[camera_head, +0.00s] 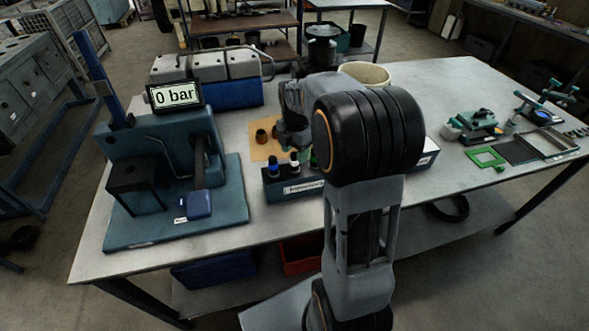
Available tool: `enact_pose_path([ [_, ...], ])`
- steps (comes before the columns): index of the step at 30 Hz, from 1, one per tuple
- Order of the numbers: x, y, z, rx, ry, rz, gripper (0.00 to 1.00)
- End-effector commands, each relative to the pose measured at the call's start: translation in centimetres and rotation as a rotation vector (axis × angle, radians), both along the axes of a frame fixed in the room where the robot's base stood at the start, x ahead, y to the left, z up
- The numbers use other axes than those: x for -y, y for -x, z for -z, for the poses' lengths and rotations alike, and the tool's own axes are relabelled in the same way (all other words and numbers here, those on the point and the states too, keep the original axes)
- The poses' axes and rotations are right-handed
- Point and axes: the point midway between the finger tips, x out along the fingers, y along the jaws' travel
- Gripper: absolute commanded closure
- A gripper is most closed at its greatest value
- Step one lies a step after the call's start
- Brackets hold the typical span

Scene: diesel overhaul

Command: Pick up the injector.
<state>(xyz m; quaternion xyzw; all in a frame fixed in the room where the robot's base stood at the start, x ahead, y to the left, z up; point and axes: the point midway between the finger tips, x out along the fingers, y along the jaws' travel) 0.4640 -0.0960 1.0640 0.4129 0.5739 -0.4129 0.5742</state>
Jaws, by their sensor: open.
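A dark blue rack (268,188) with a white label that seems to read "Injectors" stands near the table's front edge, left of my upper arm. Upright injectors stand in it: one with a blue top (272,167), one with a black and white top (294,163), and a green-topped one (314,158) partly behind my arm. The rack's right part is hidden by my arm. My gripper (292,143) is small and partly hidden, just behind and above the rack. It is open, and I see nothing held in it.
Behind are a grey and blue engine block (225,78) and a tan board (258,152) with small cups. A cream bowl (366,72) is behind my arm. Green fixtures (476,125) lie at right.

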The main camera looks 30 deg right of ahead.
Motion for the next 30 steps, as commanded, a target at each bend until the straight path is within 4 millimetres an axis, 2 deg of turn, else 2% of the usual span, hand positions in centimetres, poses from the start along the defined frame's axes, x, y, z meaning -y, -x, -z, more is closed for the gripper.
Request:
enact_pose_path([
  [12, -0.3, 0.1, 4.7, -0.002, 0.000, 0.000, 0.45],
  [22, -0.3, 0.0, 5.2, 0.000, 0.000, 0.000, 0.45],
  [30, -0.3, 0.0, 5.1, 0.000, 0.000, 0.000, 0.71],
])
